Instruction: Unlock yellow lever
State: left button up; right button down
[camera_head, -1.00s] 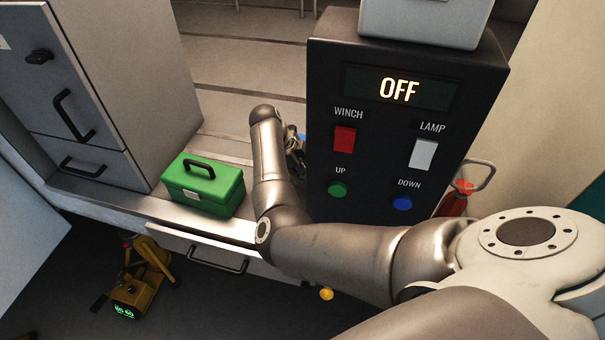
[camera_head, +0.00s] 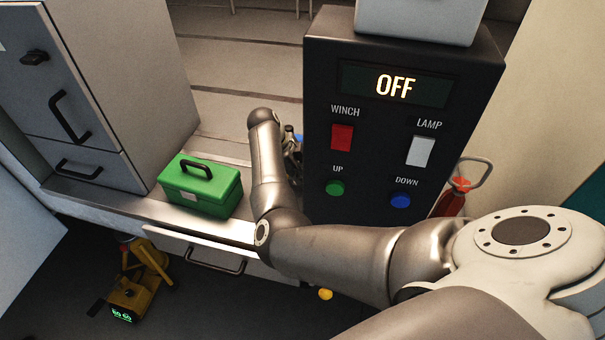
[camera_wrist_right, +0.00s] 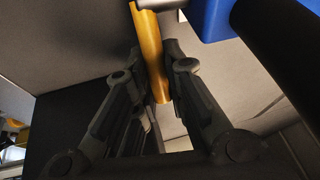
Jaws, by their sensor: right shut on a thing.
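The yellow lever (camera_wrist_right: 149,50) shows in the right wrist view as a flat yellow bar. Its lower end lies between the two dark fingers of my right gripper (camera_wrist_right: 155,75), which is shut on it. In the head view my right gripper (camera_head: 292,148) is mostly hidden behind my own arm and the left side of the black control box, and the lever cannot be seen there. My left gripper is not in view.
The black control box (camera_head: 375,160) reads OFF and has switches and buttons. A green toolbox (camera_head: 201,186) sits on the ledge beside grey cabinets (camera_head: 130,90). A blue part (camera_wrist_right: 207,18) is near the lever. A yellow device (camera_head: 130,295) stands on the floor.

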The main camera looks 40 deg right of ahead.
jog(key=shift+w+a+g+h+b, duration=0.15)
jog(key=shift+g+h+b, duration=0.2)
jog(key=shift+b, duration=0.5)
jog(key=g+h+b, duration=0.1)
jog(key=b, duration=0.3)
jog(key=w+r+g+h+b, duration=0.1)
jog(key=b, duration=0.4)
jog(key=a+g+h+b, duration=0.1)
jog(key=g+b, duration=0.1)
jog(key=b, duration=0.3)
jog(key=shift+w+a+r+n+h, duration=0.1)
jog(key=shift+w+r+n+h, duration=0.15)
jog(key=shift+r+n, duration=0.15)
jog(key=shift+w+a+r+h+b, duration=0.1)
jog(key=shift+r+h+b, duration=0.2)
jog(key=shift+b, duration=1)
jog(key=c, duration=1.7)
grip_release()
jog(key=shift+r, duration=0.15)
notch_tip(320, 180, up, 10)
jog(key=shift+f, duration=0.1)
